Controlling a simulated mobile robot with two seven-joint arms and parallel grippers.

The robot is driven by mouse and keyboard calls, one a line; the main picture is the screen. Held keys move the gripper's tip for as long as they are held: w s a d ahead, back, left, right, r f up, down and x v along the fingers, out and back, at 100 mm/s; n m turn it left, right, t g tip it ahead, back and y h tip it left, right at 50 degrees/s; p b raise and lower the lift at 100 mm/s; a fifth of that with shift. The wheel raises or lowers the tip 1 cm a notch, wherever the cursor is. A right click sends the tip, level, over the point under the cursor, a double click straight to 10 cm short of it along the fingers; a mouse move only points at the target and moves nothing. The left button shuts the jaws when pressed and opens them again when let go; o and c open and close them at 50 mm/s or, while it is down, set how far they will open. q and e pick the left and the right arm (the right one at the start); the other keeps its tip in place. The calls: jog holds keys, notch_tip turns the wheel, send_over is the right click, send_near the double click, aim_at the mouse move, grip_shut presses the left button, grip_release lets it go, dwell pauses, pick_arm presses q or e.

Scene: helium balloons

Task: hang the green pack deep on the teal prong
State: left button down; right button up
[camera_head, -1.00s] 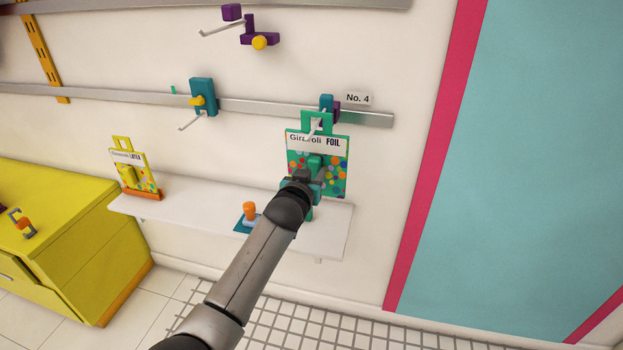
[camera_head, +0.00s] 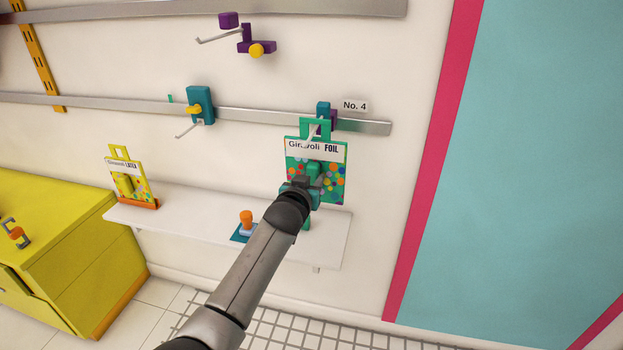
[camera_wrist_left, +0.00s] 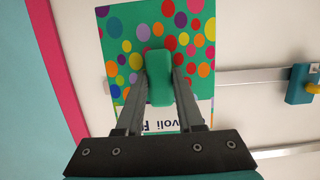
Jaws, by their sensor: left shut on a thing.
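The green pack (camera_head: 329,186), labelled "FOIL", is upright in front of the wall at the right end of the lower rail. My left gripper (camera_head: 307,183) is shut on the green block on its front; the left wrist view shows both fingers against this block (camera_wrist_left: 160,80). A teal holder (camera_head: 323,110) beside a purple part sits on the rail just behind the pack's top loop (camera_head: 316,124). A pale prong (camera_head: 312,133) shows at the loop's opening; its depth through the loop is unclear. Another teal holder (camera_head: 200,105) with a yellow knob stands farther left. My right gripper is out of view.
A white shelf (camera_head: 180,208) below holds a yellow pack (camera_head: 131,180) and an orange knob piece (camera_head: 246,218). A purple hook (camera_head: 255,43) is above. A yellow cabinet (camera_head: 60,240) stands left. The wall right of the pack is clear.

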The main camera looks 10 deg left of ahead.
pick_arm(q)
jog(key=shift+f, duration=0.4)
dwell(0.4)
jog(key=shift+c, duration=2.3)
grip_release()
